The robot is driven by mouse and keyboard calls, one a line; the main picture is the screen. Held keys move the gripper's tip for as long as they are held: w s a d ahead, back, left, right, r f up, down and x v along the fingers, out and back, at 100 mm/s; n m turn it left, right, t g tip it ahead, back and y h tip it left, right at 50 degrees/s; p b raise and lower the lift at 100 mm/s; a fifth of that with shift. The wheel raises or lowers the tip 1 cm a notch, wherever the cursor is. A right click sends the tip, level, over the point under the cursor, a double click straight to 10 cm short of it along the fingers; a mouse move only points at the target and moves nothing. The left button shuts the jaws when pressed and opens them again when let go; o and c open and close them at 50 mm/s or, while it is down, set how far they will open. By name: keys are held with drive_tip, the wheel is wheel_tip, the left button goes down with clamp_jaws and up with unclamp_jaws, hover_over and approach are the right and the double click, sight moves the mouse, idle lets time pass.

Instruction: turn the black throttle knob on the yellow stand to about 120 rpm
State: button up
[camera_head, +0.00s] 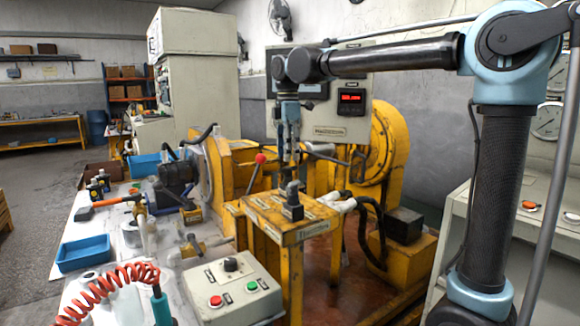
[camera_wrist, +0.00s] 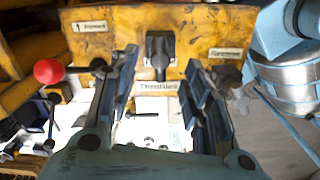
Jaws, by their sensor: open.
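The yellow stand (camera_head: 320,225) is near the middle of the head view, and its labelled top also shows in the wrist view (camera_wrist: 110,38). The black throttle knob (camera_head: 293,208) rises from the stand's top. In the wrist view the knob (camera_wrist: 160,52) is just beyond and between the fingertips, above a pale label. My gripper (camera_head: 289,158) points down over the stand, above the knob. Its fingers (camera_wrist: 162,62) are spread apart with nothing between them. I see no contact with the knob. The red digital display (camera_head: 350,97) is lit, but its figures are too small to read.
A red-tipped lever (camera_head: 260,159) stands beside the stand, at left in the wrist view. A grey control box (camera_head: 232,285) with buttons is in front. White hose fittings (camera_head: 342,205) and a yellow machine (camera_head: 385,145) are close behind. A blue tray (camera_head: 84,252) lies left.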

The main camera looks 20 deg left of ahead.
sight(288, 167)
drive_tip(key=shift+f, duration=2.35)
